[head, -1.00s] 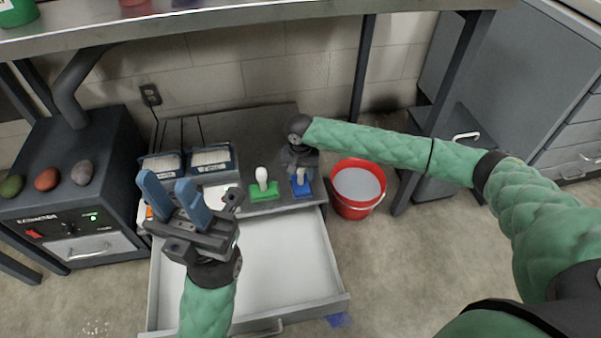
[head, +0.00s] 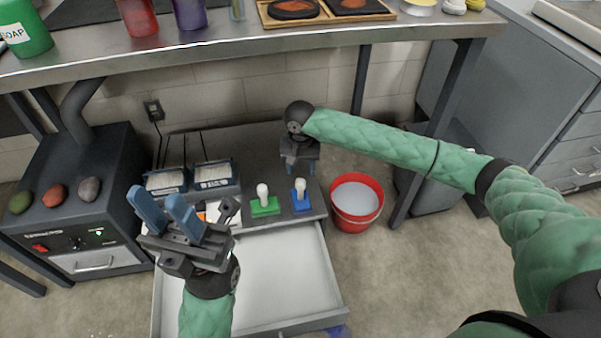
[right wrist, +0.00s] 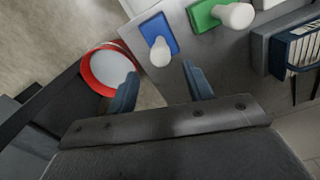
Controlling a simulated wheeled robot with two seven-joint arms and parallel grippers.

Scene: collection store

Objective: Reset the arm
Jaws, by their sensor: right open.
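My right gripper (head: 301,168) is open and empty above the back of the grey drawer unit's top, behind the blue stamp. In the right wrist view its two blue fingers (right wrist: 160,82) are apart with nothing between them. The blue-based stamp (head: 300,195) with a white knob stands upright on the unit's front edge, apart from the fingers; it also shows in the right wrist view (right wrist: 158,35). My left gripper (head: 155,196) is open and empty at the left, over the front of the drawer unit.
A green-based stamp (head: 264,203) stands left of the blue one. Two blue boxes (head: 214,177) sit further left. The white drawer (head: 285,270) below is open and looks empty where visible. A red bucket (head: 357,205) stands right. A metal shelf (head: 240,47) spans above.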

